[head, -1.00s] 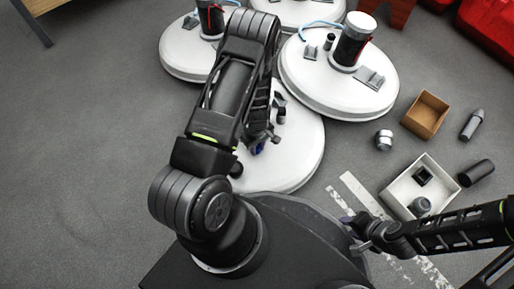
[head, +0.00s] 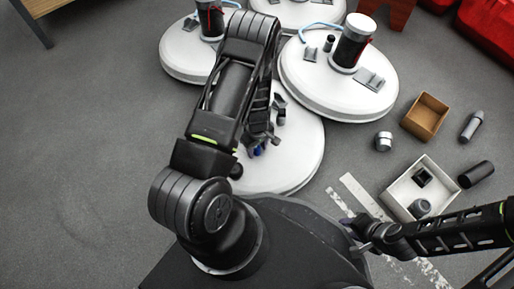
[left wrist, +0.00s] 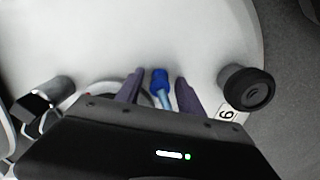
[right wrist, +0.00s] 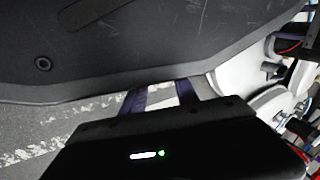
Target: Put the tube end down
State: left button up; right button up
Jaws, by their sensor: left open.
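The tube end is a blue cap on a light blue tube (left wrist: 160,80), seen in the left wrist view between the fingers of my left gripper (left wrist: 160,92). The fingers are open, with a gap on each side of it. It seems to be on or just above the white round tank lid (left wrist: 205,40); I cannot tell if it touches. In the head view my left gripper (head: 262,143) is over the near lid (head: 300,150), and my arm hides much of that lid. My right gripper (head: 353,232) is open and empty in the right wrist view (right wrist: 160,95), beside my base.
A black round knob (left wrist: 247,88) stands on the lid, right of the fingers, near a label marked 6 or 9. Other white lids (head: 335,85) with black cylinders stand behind. A white box (head: 400,190), a brown box (head: 425,115) and loose cylinders (head: 477,174) lie on the right floor.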

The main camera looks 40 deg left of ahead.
aim_at(257, 148)
pick_arm(q)
notch_tip(257, 148, up, 12)
jog(key=p, duration=0.5)
jog(key=shift+p, duration=0.35)
pick_arm(e)
notch_tip(257, 148, up, 6)
jog(key=s, duration=0.1)
